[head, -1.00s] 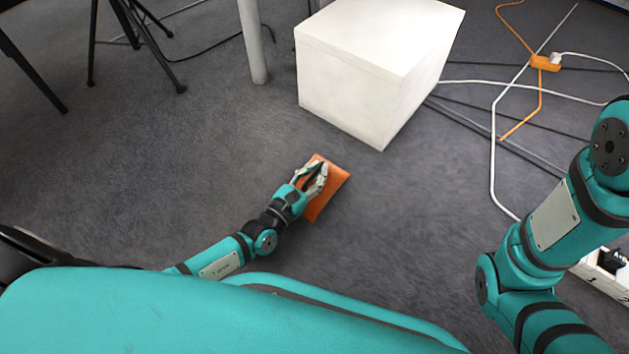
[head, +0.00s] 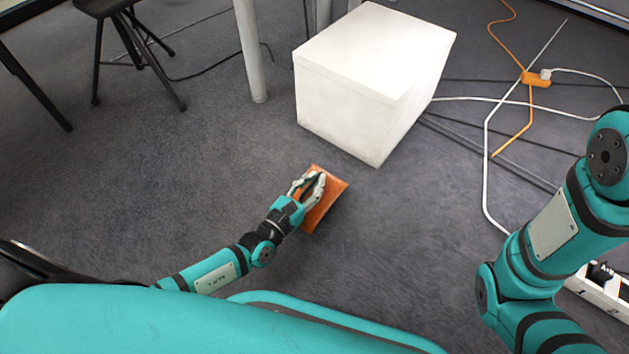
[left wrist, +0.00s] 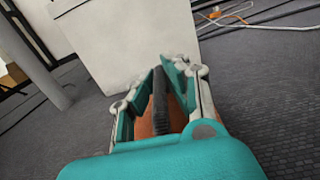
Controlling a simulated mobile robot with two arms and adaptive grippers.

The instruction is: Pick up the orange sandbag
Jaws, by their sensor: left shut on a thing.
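The orange sandbag (head: 325,205) is a flat orange bag in front of the white box in the head view. My left gripper (head: 318,180) is at its left side, with its fingers over the bag. In the left wrist view the fingers (left wrist: 163,95) close on a dark strip on top of the orange sandbag (left wrist: 172,118), which shows between them. I cannot tell whether the bag touches the floor. My right arm is at the right in the head view, but its gripper is out of the picture.
A large white box (head: 370,80) stands just behind the sandbag. A table leg (head: 251,55) and a black stool (head: 125,40) are at the back left. Cables and an orange power strip (head: 536,79) lie at the right. Grey carpet left of the sandbag is clear.

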